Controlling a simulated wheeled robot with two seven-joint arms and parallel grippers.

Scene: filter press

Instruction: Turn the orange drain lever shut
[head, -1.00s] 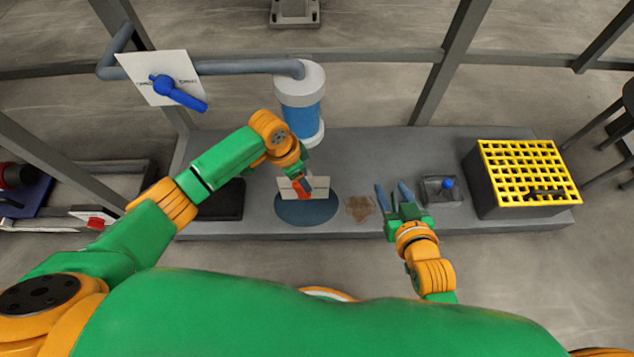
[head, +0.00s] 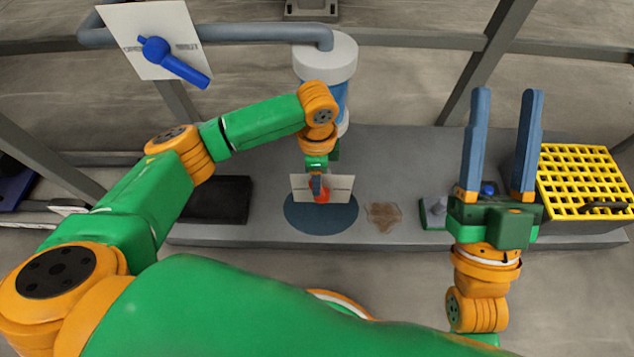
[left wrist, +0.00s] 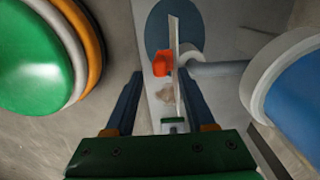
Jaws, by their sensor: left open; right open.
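The orange drain lever (head: 322,196) sits at a white plate (head: 341,188) above a dark round disc on the grey platform. In the left wrist view the lever (left wrist: 162,64) shows beside the plate (left wrist: 175,45), seen nearly edge-on. My left gripper (head: 318,182) is at the lever and partly hides it. In the left wrist view the left gripper (left wrist: 160,76) is open, with the lever and plate edge in the span between its fingertips. I cannot tell whether a finger touches the lever. My right gripper (head: 506,95) is open and empty, raised at the right.
A blue lever on a white plate (head: 120,25) stands at the upper left by a grey pipe. A blue and white cylinder (head: 325,60) stands behind my left arm. A yellow grid crate (head: 585,180) is at the right. A brown stain (head: 384,216) lies beside the disc.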

